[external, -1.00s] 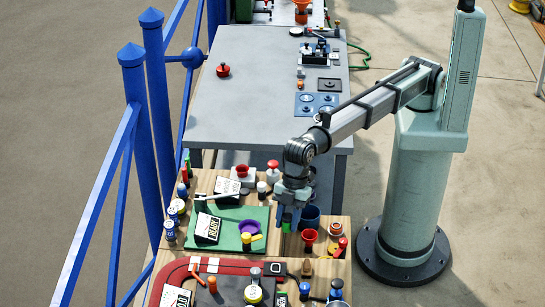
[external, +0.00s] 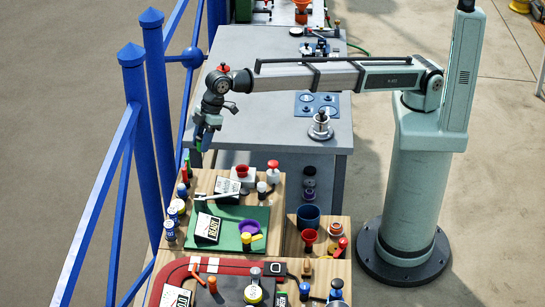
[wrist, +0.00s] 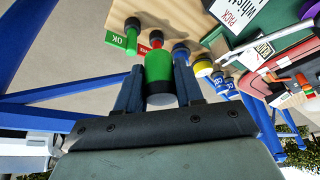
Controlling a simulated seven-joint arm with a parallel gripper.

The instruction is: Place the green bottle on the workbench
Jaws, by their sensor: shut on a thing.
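In the external view only a small green part of the bottle (external: 197,147) shows below the fingers. It hangs by the near left corner of the grey workbench (external: 260,120). I cannot tell whether it is over the top or just outside the edge. No contact with the top is visible.
The workbench's middle is clear; a grey round fitting (external: 320,127) and blue plate (external: 317,104) are at right. Blue railing (external: 155,110) runs along the left.

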